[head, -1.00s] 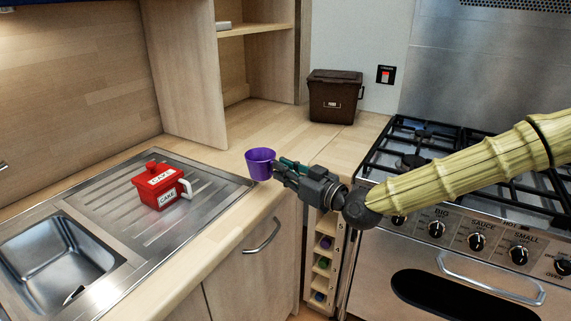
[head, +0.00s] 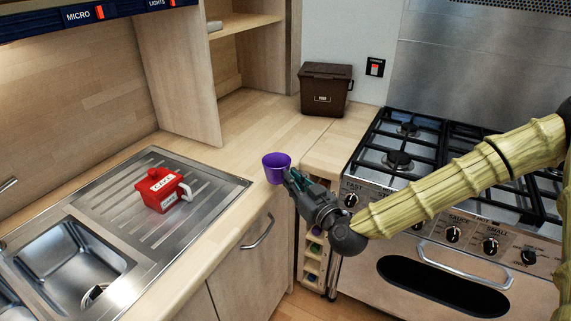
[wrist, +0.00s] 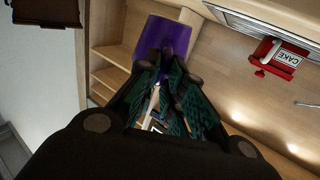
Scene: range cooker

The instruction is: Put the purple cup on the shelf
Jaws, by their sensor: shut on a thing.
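The purple cup (head: 276,167) is held upright in my gripper (head: 290,178), at the front edge of the worktop near the corner. In the wrist view the cup (wrist: 163,40) sits between the fingertips of my gripper (wrist: 165,65), which are shut on it. The wooden shelf (head: 240,24) is in the open cabinet at the back, above the worktop. Shelf boards also show at the left of the wrist view (wrist: 108,72). The cup is in front of and below this shelf, apart from it.
A red CAKE pot (head: 160,189) stands on the steel drainer left of the cup. A brown bin (head: 325,90) stands at the back corner. The gas hob (head: 400,160) is on the right. The worktop (head: 250,125) before the cabinet is clear.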

